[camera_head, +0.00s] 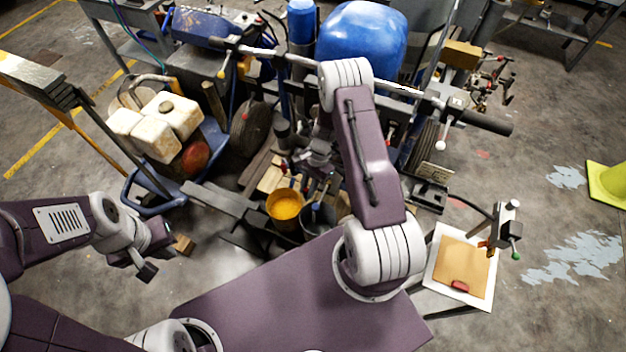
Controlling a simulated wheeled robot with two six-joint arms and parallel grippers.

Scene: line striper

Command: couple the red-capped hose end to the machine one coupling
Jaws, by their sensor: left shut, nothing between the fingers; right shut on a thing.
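The line striper, with its blue tank (362,38) and long handlebar (400,88), stands at the top middle. My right gripper (308,165) is low in front of it, partly hidden by its own arm. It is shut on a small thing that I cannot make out. A small red spot (284,164) shows beside it; I cannot tell whether it is the hose end's red cap. I cannot pick out the machine one coupling among the crowded parts. My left gripper (150,262) is shut and empty over the floor at the left, away from the machine.
A yellow-filled bucket (284,205) and a dark bucket (318,217) stand below my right gripper. A board (462,268) and a small stand (503,228) are at the right. White canisters (172,118) are at the left. A yellow-green cone (608,182) stands far right.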

